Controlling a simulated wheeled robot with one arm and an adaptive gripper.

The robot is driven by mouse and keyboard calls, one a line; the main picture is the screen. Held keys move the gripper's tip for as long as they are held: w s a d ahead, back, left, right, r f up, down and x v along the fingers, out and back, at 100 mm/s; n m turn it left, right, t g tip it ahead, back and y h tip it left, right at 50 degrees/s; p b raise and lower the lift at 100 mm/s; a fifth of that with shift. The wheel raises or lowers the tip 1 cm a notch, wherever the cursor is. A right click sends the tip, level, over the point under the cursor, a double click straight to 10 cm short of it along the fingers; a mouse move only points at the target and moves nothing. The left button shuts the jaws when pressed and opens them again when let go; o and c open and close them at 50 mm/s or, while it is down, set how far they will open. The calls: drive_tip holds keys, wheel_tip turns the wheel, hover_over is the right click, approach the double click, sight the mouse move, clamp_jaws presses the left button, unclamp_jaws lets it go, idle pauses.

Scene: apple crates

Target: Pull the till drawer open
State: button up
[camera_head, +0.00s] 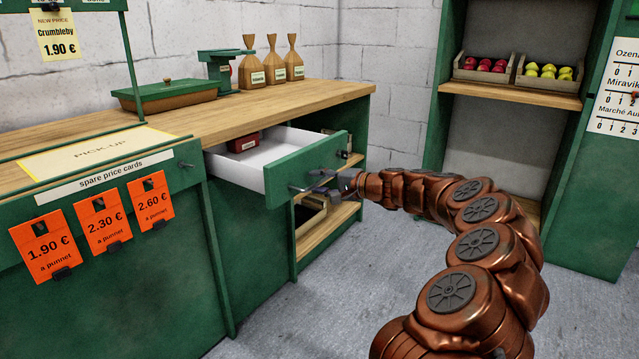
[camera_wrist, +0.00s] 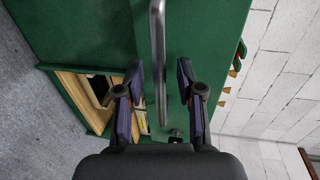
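The till drawer (camera_head: 308,170) has a green front and a white inside and stands well out from the counter. Its metal bar handle (camera_wrist: 157,55) runs between my gripper's two fingers in the wrist view, with a visible gap on each side. My gripper (camera_wrist: 160,78) is open around the handle. In the head view, my gripper (camera_head: 325,185) is right at the drawer front, and the fingers partly overlap the handle there. A small red box (camera_head: 243,141) lies inside the drawer at the back.
The wooden counter top (camera_head: 215,122) holds a green scale (camera_head: 220,70), a green-lidded box (camera_head: 165,93) and several bottle-shaped bags. Open shelves (camera_head: 325,228) are below and beside the drawer. Apple crates (camera_head: 483,75) stand on a shelf at the right. The grey floor is clear.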

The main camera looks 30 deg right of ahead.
drive_tip(key=v, duration=1.2)
idle(0.4)
